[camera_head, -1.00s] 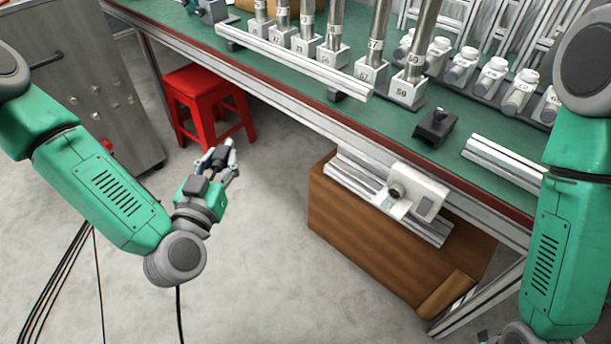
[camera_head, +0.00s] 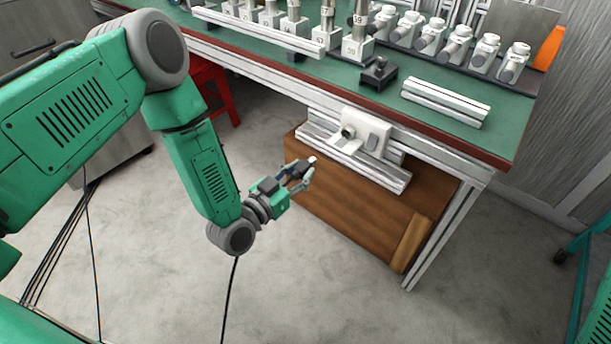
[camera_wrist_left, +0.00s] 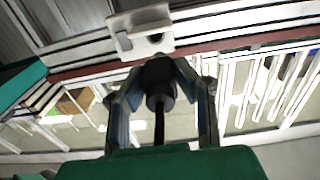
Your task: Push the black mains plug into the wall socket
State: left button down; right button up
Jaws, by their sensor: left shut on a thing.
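My left gripper (camera_head: 303,176) is shut on the black mains plug. In the left wrist view the plug (camera_wrist_left: 159,80) sits between the two fingers, its black cable running back toward the wrist. The white wall socket (camera_head: 366,132) is on a metal rail at the front edge of the bench. It also shows in the left wrist view (camera_wrist_left: 140,34), just beyond the plug. In the head view the plug is apart from the socket, below and left of it. The plug's front is hidden in the wrist view. My right gripper is not in view.
The green bench (camera_head: 455,75) carries a row of metal tubes, white bottles (camera_head: 458,45) and a small black block (camera_head: 379,74). A brown wooden cabinet (camera_head: 345,208) stands under the socket rail. A red stool (camera_head: 222,95) is partly behind my left arm.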

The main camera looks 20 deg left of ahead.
pick_arm(q)
jog(key=shift+w, duration=0.3)
jog(key=b, duration=0.2)
send_near(343, 145)
jog(key=w+d+r, duration=0.1)
jog(key=w, duration=0.1)
jog(key=x, duration=0.1)
jog(key=b+x, duration=0.1)
jog(key=x, duration=0.1)
jog(key=b+x, duration=0.1)
jog(key=shift+w+a+r, duration=0.3)
jog(key=shift+w, duration=0.05)
jog(key=shift+w+d+r+b, duration=0.1)
jog(key=shift+w+d+b, duration=0.2)
jog(key=shift+w, duration=0.3)
jog(key=shift+b+x, duration=0.35)
jog(key=shift+x, duration=0.55)
jog(key=shift+d, duration=0.15)
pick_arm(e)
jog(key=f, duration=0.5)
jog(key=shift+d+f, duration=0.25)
